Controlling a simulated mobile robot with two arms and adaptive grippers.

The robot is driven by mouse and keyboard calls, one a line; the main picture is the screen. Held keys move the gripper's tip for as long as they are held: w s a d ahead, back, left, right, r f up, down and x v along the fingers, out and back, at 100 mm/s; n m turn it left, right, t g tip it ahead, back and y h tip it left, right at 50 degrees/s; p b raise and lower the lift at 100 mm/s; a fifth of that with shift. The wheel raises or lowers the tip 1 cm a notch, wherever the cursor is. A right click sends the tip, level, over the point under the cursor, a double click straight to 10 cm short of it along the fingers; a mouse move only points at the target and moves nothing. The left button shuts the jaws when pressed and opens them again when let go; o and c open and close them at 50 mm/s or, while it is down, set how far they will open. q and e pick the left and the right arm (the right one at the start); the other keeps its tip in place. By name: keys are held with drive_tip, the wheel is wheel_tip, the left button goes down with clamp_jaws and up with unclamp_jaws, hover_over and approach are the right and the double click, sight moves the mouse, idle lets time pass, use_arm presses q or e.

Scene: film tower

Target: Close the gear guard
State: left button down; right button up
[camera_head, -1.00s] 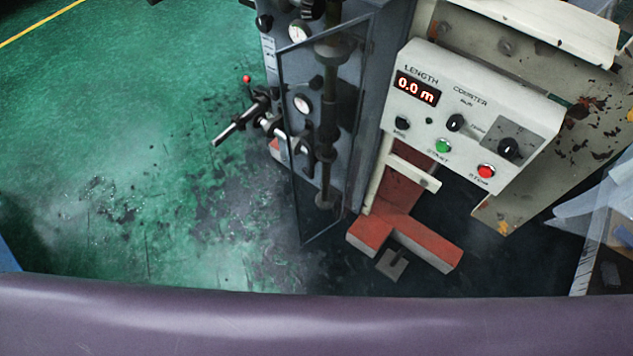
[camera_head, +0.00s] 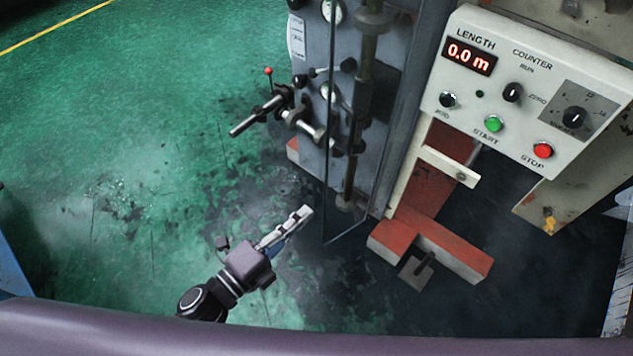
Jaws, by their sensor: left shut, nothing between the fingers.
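The gear guard (camera_head: 327,175) is a tall clear panel with a thin dark frame on the front of the grey machine. It stands out from the machine at an angle, ajar, with the vertical shaft and gear column (camera_head: 360,100) seen through and beside it. My left gripper (camera_head: 305,213) reaches up from the bottom, its fingers shut and empty. Its tips are just left of the guard's lower outer corner in the picture; a small gap seems to separate them, but I cannot tell the depth. My right gripper is out of view.
A white length counter box (camera_head: 530,90) with buttons and knobs is at the right. A lever with a red knob (camera_head: 268,71) and metal rods (camera_head: 262,112) jut out left of the guard. A red foot (camera_head: 430,245) stands on the floor. Green floor (camera_head: 130,130) at left is free.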

use_arm(q)
drive_tip(key=w+d, duration=0.3)
drive_tip(key=w, duration=0.8)
drive_tip(key=shift+d, duration=0.4)
drive_tip(key=shift+w+a, duration=0.1)
